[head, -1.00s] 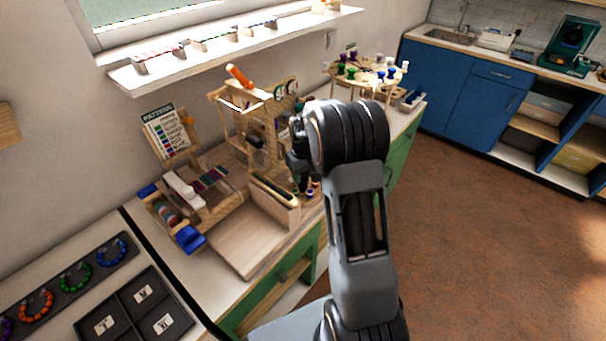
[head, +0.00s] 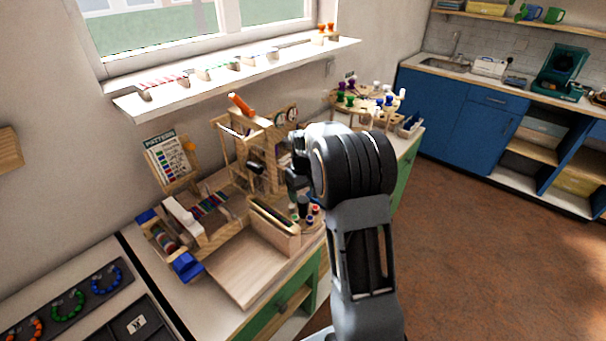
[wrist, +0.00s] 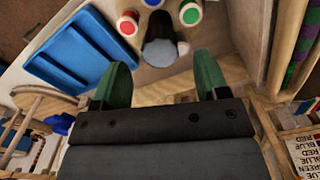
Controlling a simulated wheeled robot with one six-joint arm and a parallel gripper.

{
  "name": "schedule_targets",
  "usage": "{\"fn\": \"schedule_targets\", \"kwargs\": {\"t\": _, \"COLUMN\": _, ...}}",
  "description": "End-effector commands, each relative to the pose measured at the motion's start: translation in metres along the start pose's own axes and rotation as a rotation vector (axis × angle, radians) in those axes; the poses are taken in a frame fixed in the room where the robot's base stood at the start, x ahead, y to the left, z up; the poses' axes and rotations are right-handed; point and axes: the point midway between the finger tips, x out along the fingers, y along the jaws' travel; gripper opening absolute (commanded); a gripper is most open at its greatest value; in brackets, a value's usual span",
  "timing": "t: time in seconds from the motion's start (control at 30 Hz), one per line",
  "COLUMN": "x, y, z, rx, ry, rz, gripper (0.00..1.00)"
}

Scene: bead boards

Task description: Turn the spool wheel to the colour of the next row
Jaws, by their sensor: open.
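A small round wooden wheel carries red, blue and green-rimmed spools (head: 314,210) on the counter; I take it as the spool wheel. In the head view my arm partly hides the wheel. The pattern board (head: 170,160) stands at the back left with colour rows.
A wooden loom frame (head: 252,150) stands left of my gripper. A larger round rack (head: 350,106) of coloured spools stands behind. A blue tray (wrist: 70,55) lies left in the wrist view. A pale wooden board (head: 240,270) is bare in front.

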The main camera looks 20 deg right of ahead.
Motion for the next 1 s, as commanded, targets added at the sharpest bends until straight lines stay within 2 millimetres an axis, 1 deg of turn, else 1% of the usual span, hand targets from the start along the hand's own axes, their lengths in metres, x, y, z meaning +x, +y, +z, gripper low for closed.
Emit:
{"fn": "schedule_targets", "kwargs": {"t": 0.03, "x": -0.012, "y": 0.000, "z": -0.001, "rx": 0.000, "ry": 0.006, "rz": 0.002, "gripper": 0.68}}
{"fn": "schedule_targets", "kwargs": {"t": 0.1, "x": -0.026, "y": 0.000, "z": -0.001, "rx": 0.000, "ry": 0.006, "rz": 0.002, "gripper": 0.68}}
{"fn": "schedule_targets", "kwargs": {"t": 0.3, "x": -0.064, "y": 0.000, "z": -0.001, "rx": 0.000, "ry": 0.004, "rz": 0.001, "gripper": 0.68}}
{"fn": "schedule_targets", "kwargs": {"t": 0.5, "x": -0.089, "y": 0.000, "z": 0.000, "rx": 0.000, "ry": 0.003, "rz": 0.001, "gripper": 0.68}}
{"fn": "schedule_targets", "kwargs": {"t": 0.7, "x": -0.100, "y": 0.000, "z": 0.000, "rx": 0.000, "ry": 0.001, "rz": 0.000, "gripper": 0.68}}
{"fn": "schedule_targets", "kwargs": {"t": 1.0, "x": -0.100, "y": 0.000, "z": 0.000, "rx": 0.000, "ry": 0.001, "rz": 0.000, "gripper": 0.68}}
